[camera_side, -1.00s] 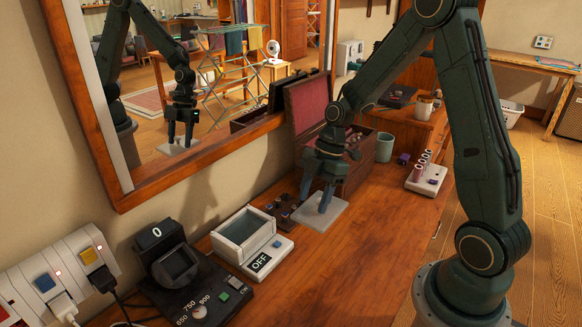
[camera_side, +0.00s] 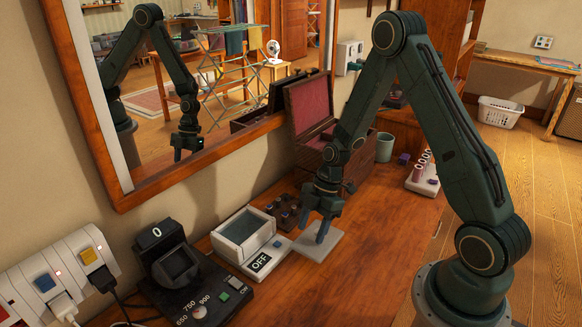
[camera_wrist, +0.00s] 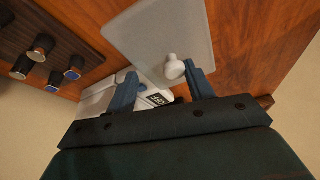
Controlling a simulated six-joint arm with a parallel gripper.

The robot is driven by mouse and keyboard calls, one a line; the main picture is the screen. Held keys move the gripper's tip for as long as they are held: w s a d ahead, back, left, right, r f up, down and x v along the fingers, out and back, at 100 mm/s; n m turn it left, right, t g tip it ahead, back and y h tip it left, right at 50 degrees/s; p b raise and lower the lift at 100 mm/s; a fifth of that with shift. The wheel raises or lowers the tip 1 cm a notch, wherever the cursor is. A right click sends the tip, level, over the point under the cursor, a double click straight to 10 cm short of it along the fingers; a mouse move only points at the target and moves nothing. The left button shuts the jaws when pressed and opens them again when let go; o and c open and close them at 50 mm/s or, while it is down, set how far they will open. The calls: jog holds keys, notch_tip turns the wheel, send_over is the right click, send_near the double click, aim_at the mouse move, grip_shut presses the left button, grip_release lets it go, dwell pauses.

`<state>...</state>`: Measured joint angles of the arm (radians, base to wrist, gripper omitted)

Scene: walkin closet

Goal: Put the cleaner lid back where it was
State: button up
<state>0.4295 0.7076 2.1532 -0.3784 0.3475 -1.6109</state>
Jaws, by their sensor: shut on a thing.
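The cleaner lid is a flat pale-grey plate (camera_side: 318,246) with a white knob (camera_wrist: 174,66). My gripper (camera_side: 324,229) is shut on the lid, which sits to the right of the cleaner. In the wrist view the knob is between my fingers (camera_wrist: 160,75), closer to the right one. Contact at the fingertips is hard to make out. The cleaner (camera_side: 243,238) is a white box with an open rectangular basin and an OFF display (camera_side: 260,262); part of it shows below the lid in the wrist view (camera_wrist: 97,100). I cannot tell how high the lid is above the table.
A dark tray with several small round pieces (camera_side: 286,211) lies behind the cleaner and lid. An open wooden box (camera_side: 307,122) stands behind. A black dial unit (camera_side: 190,290) is left of the cleaner. A cup (camera_side: 384,147) is farther back. The table front is clear.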

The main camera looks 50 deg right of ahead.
aim_at(313, 235)
jog(key=shift+f, duration=1.85)
jog(key=o, duration=1.5)
jog(key=shift+f, duration=0.1)
jog(key=v, duration=1.2)
jog(key=shift+a+r, duration=0.1)
jog(key=shift+r, duration=0.15)
